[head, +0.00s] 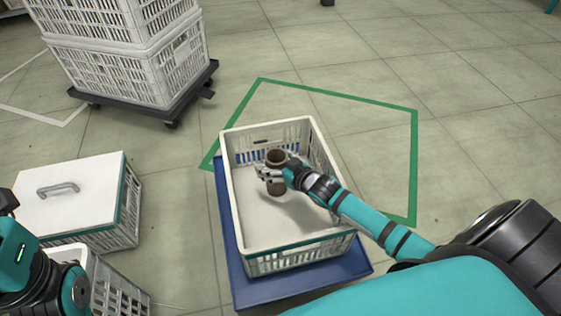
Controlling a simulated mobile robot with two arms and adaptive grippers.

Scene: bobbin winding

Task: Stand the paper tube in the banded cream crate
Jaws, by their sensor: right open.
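The paper tube (276,188) is brown and hollow, and it stands upright inside the cream crate (234,205) with the teal band. Its open top faces up, and its lower end appears to be on the crate floor. My right gripper (269,172) reaches into the crate from the right. Its fingers are open around the tube's upper part and hide some of it. I cannot tell whether they touch it. My left arm shows at the lower left, but its gripper is not in view.
The crate sits on a blue base (255,292). A lidded crate with a grey handle (58,189) stands at the left, with another crate (115,290) below it. Stacked white crates (125,70) stand on a dark dolly (185,101). The floor inside the green outline (415,160) is clear to the right.

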